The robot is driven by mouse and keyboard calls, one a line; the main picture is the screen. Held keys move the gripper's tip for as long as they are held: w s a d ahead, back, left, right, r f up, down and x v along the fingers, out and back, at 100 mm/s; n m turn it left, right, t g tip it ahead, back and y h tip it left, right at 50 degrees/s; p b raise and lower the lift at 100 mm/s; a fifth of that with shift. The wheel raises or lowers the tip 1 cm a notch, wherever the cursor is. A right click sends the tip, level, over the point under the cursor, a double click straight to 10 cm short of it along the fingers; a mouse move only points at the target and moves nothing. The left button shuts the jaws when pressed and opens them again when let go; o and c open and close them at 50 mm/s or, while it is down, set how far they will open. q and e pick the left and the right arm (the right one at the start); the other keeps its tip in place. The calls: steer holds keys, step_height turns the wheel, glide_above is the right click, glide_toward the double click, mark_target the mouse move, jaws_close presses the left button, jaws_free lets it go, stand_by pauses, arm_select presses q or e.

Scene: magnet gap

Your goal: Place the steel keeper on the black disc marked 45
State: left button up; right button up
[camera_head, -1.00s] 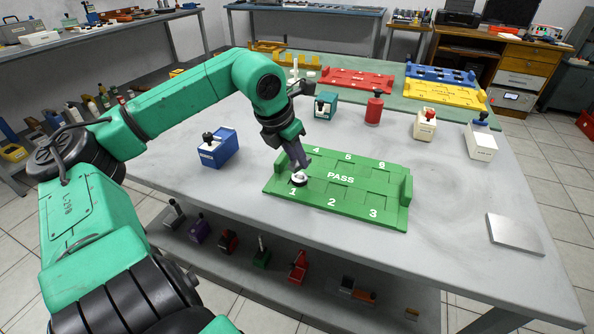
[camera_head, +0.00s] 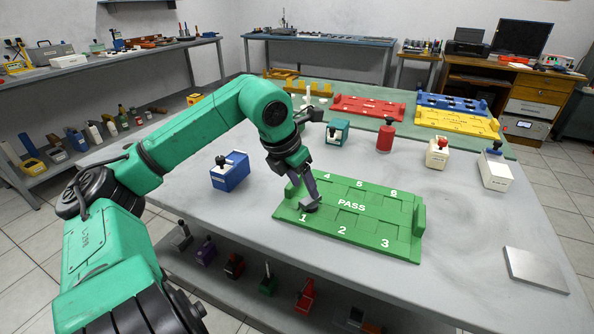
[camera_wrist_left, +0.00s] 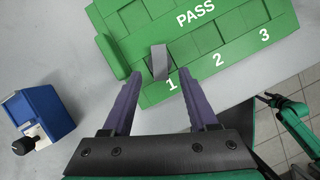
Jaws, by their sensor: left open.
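A small grey metal piece, which looks like the steel keeper (camera_head: 309,206), is at slot 1 of the green PASS tray (camera_head: 345,222). In the left wrist view the grey piece (camera_wrist_left: 159,62) lies just beyond and between my fingertips, apart from both. My left gripper (camera_head: 312,196) is open over slot 1; its purple fingers (camera_wrist_left: 166,88) are spread wide in the wrist view. I cannot make out a black disc or a 45 mark; what lies under the grey piece is hidden. What seems my right gripper (camera_wrist_left: 268,100) shows small at the wrist view's edge, jaws unclear.
A blue block (camera_head: 230,172) with a black knob stands left of the tray. A teal block (camera_head: 337,132), a red cylinder (camera_head: 385,138) and two white blocks stand behind. A flat steel plate (camera_head: 536,270) lies at the right. Table around the tray is clear.

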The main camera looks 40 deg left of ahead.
arm_select(q)
steer(key=v, duration=0.8)
